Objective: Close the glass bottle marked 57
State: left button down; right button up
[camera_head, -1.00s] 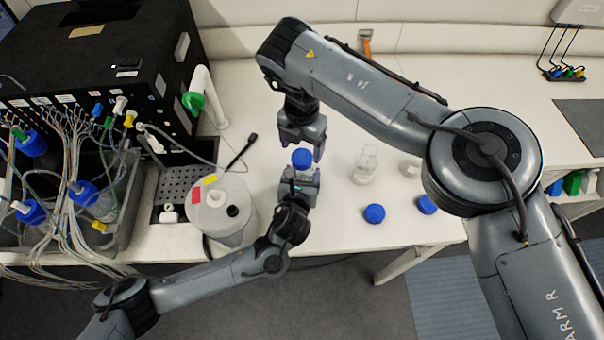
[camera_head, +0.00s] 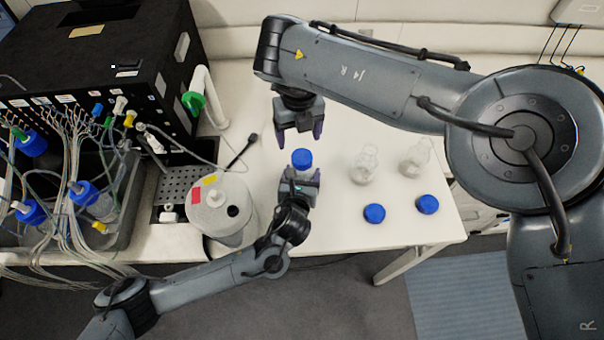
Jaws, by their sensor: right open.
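A glass bottle with a blue cap (camera_head: 302,158) on top stands upright on the white bench. The bottle's body is mostly hidden by my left gripper (camera_head: 301,178), which is shut around it from the front. I cannot read a number on it. My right gripper (camera_head: 299,134) is open and empty, pointing down just behind and above the blue cap, apart from it. Whether the cap is fully seated on the neck cannot be told.
Two uncapped glass bottles (camera_head: 365,165) (camera_head: 414,158) stand to the right, with two loose blue caps (camera_head: 374,213) (camera_head: 428,204) in front. A white canister (camera_head: 220,208) stands close to the left. A black instrument (camera_head: 100,75) fills the back left. The bench (camera_head: 450,225) ends at the front right.

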aim_at(302, 156)
jog(key=shift+s+d+r+n, duration=0.25)
jog(key=shift+d+n, duration=0.15)
jog(key=shift+n, duration=0.5)
jog(key=shift+f, duration=0.15)
jog(key=shift+w+f, duration=0.1)
jog(key=shift+f, duration=3.8)
jog(key=c, duration=1.1)
jog(key=o, duration=1.3)
jog(key=shift+r, duration=0.15)
notch_tip(302, 156, up, 12)
jog(key=shift+f, duration=0.1)
